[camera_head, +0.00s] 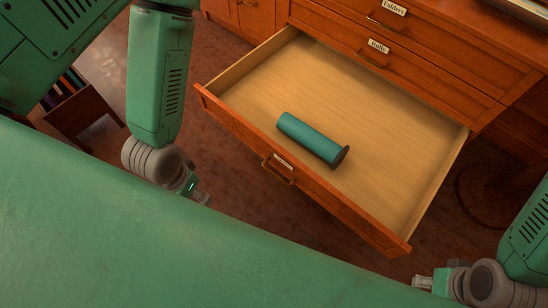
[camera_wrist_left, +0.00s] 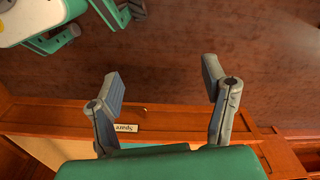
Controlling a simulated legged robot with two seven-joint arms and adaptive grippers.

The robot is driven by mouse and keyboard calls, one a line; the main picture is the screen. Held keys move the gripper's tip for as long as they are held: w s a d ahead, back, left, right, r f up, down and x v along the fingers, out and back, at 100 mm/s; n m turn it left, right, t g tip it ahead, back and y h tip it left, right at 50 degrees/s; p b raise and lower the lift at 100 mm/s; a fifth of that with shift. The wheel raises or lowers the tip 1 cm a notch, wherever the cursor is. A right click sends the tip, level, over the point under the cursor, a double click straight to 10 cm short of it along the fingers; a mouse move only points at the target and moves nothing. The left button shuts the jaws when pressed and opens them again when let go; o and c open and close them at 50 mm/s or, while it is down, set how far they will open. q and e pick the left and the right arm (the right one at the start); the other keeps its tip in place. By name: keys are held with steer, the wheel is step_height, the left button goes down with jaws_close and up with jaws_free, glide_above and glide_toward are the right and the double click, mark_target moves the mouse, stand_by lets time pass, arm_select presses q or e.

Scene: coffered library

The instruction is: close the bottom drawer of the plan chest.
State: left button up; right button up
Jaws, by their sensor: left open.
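The bottom drawer (camera_head: 225,110) of the wooden plan chest (camera_head: 440,62) stands pulled far out in the head view. It has a pale wood inside, a reddish front, a small label and a brass handle (camera_head: 278,170). A teal cylinder with a dark end (camera_head: 310,139) lies in it. My left gripper (camera_head: 198,194) is left of the drawer front, partly hidden by my green body. In the left wrist view its fingers (camera_wrist_left: 161,82) are spread and empty, with the drawer front (camera_wrist_left: 60,115) near them. My right gripper (camera_head: 424,282) is near the front's right end; its jaws are unclear.
The drawers labelled Rolls (camera_head: 378,46) and Folders (camera_head: 394,8) above are shut. A small wooden book holder (camera_head: 85,112) with books stands on the floor at the left. Bare reddish-brown floor (camera_head: 215,62) lies left of the drawer.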

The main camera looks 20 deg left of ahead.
arm_select(q)
steer(key=shift+w+n, duration=0.15)
steer(key=shift+n, duration=0.25)
steer(key=c, duration=0.7)
steer(key=shift+w+d+f+n+b, duration=0.15)
steer(key=shift+w+n, duration=0.1)
steer(key=shift+n, duration=0.25)
steer(key=shift+w+d+f+n+b, duration=0.1)
steer(key=shift+w+n+b, duration=0.1)
steer(key=shift+n, duration=0.3)
jaws_close()
steer(key=n+t+h+b, duration=0.3)
steer(key=n+b, duration=0.6)
steer(key=n, duration=2.1)
glide_above(250, 138)
steer(key=s, duration=0.2)
steer(key=shift+t+y, duration=0.3)
steer(key=shift+y, duration=0.4)
steer(key=f, duration=0.7)
steer(key=shift+a+f, duration=0.1)
steer(key=shift+a, duration=0.1)
